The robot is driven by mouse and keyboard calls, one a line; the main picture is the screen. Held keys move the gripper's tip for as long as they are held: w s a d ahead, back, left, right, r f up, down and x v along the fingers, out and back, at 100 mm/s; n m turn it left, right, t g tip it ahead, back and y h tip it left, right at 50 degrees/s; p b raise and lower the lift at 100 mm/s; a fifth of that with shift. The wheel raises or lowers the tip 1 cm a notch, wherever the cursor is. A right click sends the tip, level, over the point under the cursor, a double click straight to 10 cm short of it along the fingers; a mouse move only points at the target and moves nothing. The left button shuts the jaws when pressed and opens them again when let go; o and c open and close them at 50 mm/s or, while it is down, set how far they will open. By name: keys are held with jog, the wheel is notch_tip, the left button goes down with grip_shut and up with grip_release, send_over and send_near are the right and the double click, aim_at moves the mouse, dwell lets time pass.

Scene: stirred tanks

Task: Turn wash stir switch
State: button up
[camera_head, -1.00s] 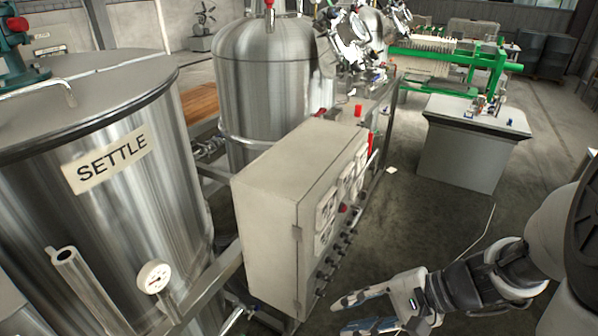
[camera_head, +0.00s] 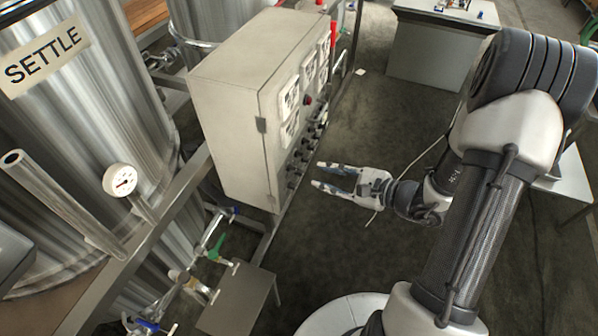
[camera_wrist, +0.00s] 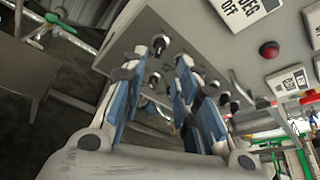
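The grey control cabinet (camera_head: 235,110) stands left of my gripper in the head view. A row of small dark switches (camera_head: 293,168) runs along the lower part of its front panel, below white label plates (camera_head: 290,97). I cannot tell from the lettering which switch is the wash stir one. My gripper (camera_head: 318,175) is open and empty, its fingers pointing at the lower, nearer end of the row, apart from the panel. In the wrist view its blue-padded fingers (camera_wrist: 172,52) are spread, with a black switch (camera_wrist: 165,44) near the tips and other switches (camera_wrist: 222,98) partly behind them.
A red button (camera_head: 308,100) sits on the panel among the labels; it also shows in the wrist view (camera_wrist: 269,50). Valves and pipes (camera_head: 215,245) lie below the cabinet. Open floor (camera_head: 400,110) is right of the cabinet.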

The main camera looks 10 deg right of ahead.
aim_at(296, 170)
jog(key=b+x, duration=0.1)
jog(key=x, duration=0.8)
jog(key=shift+w+a, duration=0.1)
jog(key=shift+c, duration=0.3)
grip_shut()
jog(key=shift+f, duration=0.1)
